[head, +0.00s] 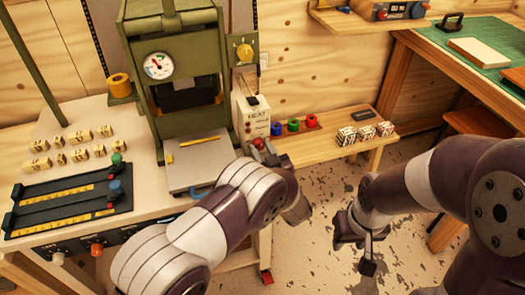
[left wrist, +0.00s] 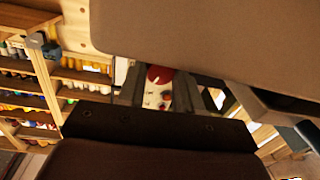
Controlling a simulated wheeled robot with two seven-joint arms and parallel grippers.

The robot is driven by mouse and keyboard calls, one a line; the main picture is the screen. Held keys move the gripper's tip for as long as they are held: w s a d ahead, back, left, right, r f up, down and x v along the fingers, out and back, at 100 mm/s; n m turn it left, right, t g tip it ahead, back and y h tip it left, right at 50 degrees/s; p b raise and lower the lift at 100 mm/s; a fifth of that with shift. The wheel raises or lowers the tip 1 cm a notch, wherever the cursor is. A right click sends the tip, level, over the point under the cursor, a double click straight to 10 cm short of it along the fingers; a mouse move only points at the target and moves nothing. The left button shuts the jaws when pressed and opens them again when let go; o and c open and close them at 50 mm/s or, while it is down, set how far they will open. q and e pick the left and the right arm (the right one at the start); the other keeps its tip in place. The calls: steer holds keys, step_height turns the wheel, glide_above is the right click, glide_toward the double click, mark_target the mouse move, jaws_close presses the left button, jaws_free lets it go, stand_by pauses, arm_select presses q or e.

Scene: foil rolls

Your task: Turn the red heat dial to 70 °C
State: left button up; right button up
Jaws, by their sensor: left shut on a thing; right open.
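The heat box (head: 252,112) is a pale upright box with dark lettering, beside the green press. The red heat dial (head: 258,143) shows only as a bit of red at my left gripper (head: 263,150), which is shut on it. In the left wrist view the red dial (left wrist: 159,74) sits between the two fingers, in front of a white face with small red marks. The dial's pointer and scale cannot be read. My right gripper (head: 361,246) is open and empty, low over the floor on the right.
The green press (head: 178,120) with a round gauge (head: 159,66) stands left of the box. Open floor lies below the shelf.

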arm_select(q)
steer(key=n+b, duration=0.3)
steer(key=n, duration=0.1)
steer(key=shift+f+n, duration=0.1)
steer(key=shift+n, duration=0.2)
steer(key=n+b, duration=0.3)
steer(key=n, duration=0.1)
steer(key=shift+h, duration=0.3)
steer(key=n+b, duration=0.4)
steer(key=b, duration=0.1)
steer(key=n+b, duration=0.3)
steer(key=b, duration=0.2)
steer(key=shift+a+f+n+h, duration=0.1)
steer(key=shift+f+n+h, duration=0.1)
steer(key=shift+n+h, duration=0.2)
steer(key=n+b, duration=0.8)
steer(key=b, duration=0.7)
steer(key=shift+a+n+h, duration=0.1)
steer(key=shift+n+h, duration=0.2)
steer(key=shift+h, duration=0.1)
steer(key=shift+r+n+b, duration=0.3)
steer(key=shift+n+b, duration=0.6)
steer(key=shift+b, duration=0.25)
steer(key=o, duration=1)
steer(key=shift+o, duration=0.2)
